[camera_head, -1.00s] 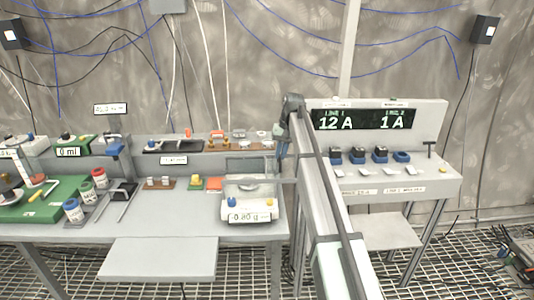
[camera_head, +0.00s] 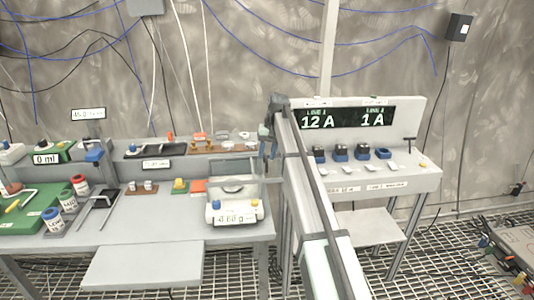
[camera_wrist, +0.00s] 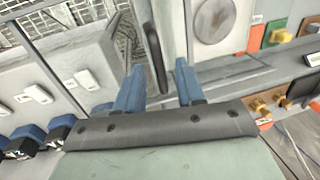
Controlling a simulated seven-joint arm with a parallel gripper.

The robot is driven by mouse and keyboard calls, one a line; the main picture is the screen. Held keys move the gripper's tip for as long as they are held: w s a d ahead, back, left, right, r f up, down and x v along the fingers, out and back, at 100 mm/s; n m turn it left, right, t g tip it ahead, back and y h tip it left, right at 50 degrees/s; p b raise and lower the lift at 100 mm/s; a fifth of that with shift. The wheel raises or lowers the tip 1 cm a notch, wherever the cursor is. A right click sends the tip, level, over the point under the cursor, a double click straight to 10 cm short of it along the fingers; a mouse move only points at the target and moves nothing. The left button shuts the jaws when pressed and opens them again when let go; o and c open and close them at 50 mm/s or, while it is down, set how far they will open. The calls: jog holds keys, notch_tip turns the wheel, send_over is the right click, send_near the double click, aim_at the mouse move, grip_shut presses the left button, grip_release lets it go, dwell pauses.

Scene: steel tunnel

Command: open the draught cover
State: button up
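The balance (camera_head: 236,213) stands at the right end of the left bench, with a reading on its front that looks like -0.80 g. A see-through draught cover (camera_head: 234,168) stands over its round pan and looks closed. The pan (camera_wrist: 213,18) shows at the top of the wrist view. A dark upright handle bar (camera_wrist: 155,58) is beside it, seemingly the cover's handle. My gripper (camera_wrist: 160,78) has its two blue fingers apart, with the bar between them or just beyond; I see no contact. In the head view my gripper (camera_head: 269,138) is right of the cover, its fingers unclear.
A console (camera_head: 360,150) with a display reading 12 A and 1 A stands right of my arm, with several blue-based switches on its shelf. Weights and small blocks (camera_head: 180,186) lie left of the balance. The bench's front shelf (camera_head: 145,266) is bare.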

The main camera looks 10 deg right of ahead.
aim_at(274, 166)
jog(key=shift+r, duration=0.1)
notch_tip(274, 166, up, 13)
jog(key=d, duration=0.2)
jog(key=shift+d+r, duration=0.2)
jog(key=shift+d, duration=0.15)
